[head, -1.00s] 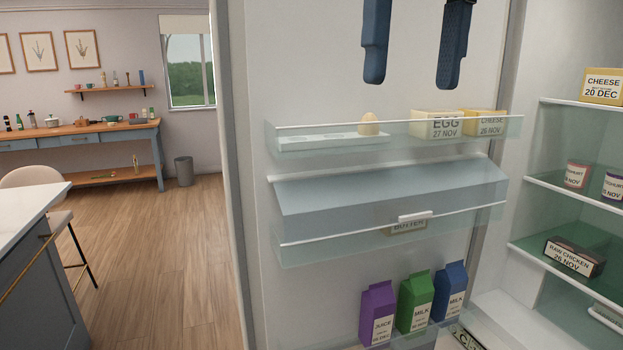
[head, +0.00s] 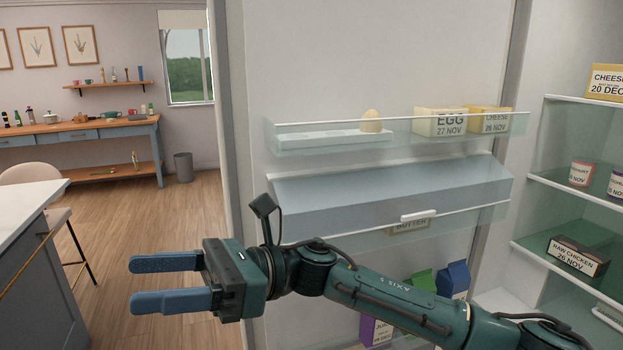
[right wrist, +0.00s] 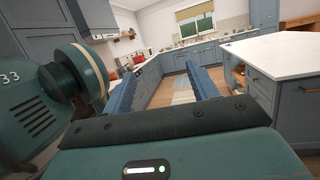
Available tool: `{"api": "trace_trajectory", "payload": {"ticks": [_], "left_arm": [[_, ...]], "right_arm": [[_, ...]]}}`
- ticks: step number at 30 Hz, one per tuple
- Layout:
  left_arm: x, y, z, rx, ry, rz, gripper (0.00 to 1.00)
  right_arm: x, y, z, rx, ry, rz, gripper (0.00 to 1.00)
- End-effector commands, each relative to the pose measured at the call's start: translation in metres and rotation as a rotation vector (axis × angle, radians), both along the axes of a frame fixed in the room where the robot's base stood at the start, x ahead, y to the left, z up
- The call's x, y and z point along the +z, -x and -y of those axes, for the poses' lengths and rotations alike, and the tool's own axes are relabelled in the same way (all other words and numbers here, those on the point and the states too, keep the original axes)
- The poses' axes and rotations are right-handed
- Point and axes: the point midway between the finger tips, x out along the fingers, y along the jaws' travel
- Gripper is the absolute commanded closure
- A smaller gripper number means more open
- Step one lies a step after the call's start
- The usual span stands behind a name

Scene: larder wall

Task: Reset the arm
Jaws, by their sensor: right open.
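My right gripper (head: 168,282) is open and empty in the lower left of the head view. Its two blue fingers point left, over the wooden floor and clear of the fridge door. My right arm reaches across the lower part of the head view, in front of the lower door shelf, and partly hides the cartons there. In the right wrist view the open fingers (right wrist: 163,90) have nothing between them and face the kitchen. My left gripper is not in view.
Fridge shelves (head: 580,190) with raw chicken (head: 577,256) stand at right. A white-topped counter (head: 28,208) is at left, with open floor between.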

Motion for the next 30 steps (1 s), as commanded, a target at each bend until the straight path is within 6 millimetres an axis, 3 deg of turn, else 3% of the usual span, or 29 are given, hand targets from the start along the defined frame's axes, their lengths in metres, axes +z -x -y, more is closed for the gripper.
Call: {"api": "trace_trajectory", "payload": {"ticks": [5,8,11,17,20,23,27,29,30], "left_arm": [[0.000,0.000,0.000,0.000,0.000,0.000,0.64],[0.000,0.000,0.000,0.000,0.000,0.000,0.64],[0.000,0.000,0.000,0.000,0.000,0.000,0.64],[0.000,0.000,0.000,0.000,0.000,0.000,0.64],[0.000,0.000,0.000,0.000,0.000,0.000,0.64],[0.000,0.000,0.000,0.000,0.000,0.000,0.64],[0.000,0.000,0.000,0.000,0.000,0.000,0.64],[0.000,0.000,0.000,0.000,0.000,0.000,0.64],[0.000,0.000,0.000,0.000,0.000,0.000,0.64]], "right_arm": [[-0.022,-0.031,0.011,-0.109,-0.073,-0.582,0.41],[-0.045,-0.055,0.028,-0.158,-0.121,-0.911,0.41],[-0.081,-0.076,0.052,-0.198,-0.178,-1.245,0.41],[-0.185,-0.097,0.117,-0.265,-0.345,-1.906,0.41],[-0.248,-0.089,0.156,-0.300,-0.465,-2.224,0.41],[-0.310,-0.066,0.196,-0.335,-0.612,-2.510,0.41],[-0.384,-0.015,0.249,-0.391,-0.852,-2.836,0.41],[-0.408,0.008,0.268,-0.415,-0.954,-2.941,0.41],[-0.421,0.023,0.279,0.416,0.985,2.896,0.41]]}}
